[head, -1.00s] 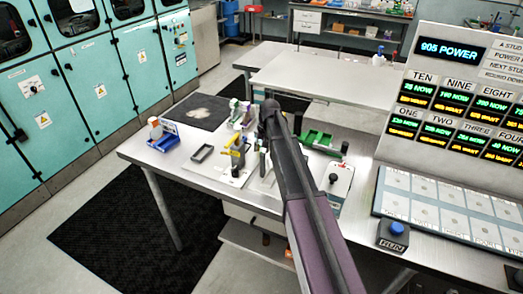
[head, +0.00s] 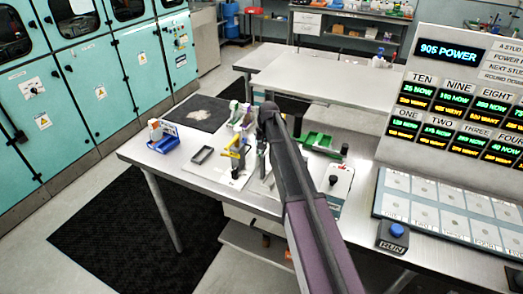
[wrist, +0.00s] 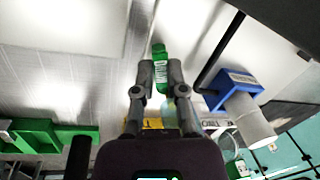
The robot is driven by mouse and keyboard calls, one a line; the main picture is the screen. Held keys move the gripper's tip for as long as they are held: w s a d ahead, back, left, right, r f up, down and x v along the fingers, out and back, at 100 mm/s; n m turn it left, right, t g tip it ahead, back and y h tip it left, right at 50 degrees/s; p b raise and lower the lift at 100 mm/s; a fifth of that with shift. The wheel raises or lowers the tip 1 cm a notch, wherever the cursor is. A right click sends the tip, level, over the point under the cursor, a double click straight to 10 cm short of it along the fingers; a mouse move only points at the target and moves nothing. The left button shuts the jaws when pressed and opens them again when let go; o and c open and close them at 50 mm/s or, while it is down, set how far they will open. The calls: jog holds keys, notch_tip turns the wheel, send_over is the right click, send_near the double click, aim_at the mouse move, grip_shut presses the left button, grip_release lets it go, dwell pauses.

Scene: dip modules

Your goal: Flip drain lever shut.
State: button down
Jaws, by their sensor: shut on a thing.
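In the wrist view, the green drain lever (wrist: 160,62) carries a white label, too blurred to read fully. My gripper (wrist: 160,76) has its two fingers closed on the lever, one on each side of its lower part. A pale, see-through body and a yellow part (wrist: 153,124) show below the fingers. In the head view my arm runs up across the bench, and its dark end covers the gripper and the lever.
The display panel (head: 455,100) is at right.

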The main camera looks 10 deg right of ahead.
jog(key=c, duration=0.7)
grip_release()
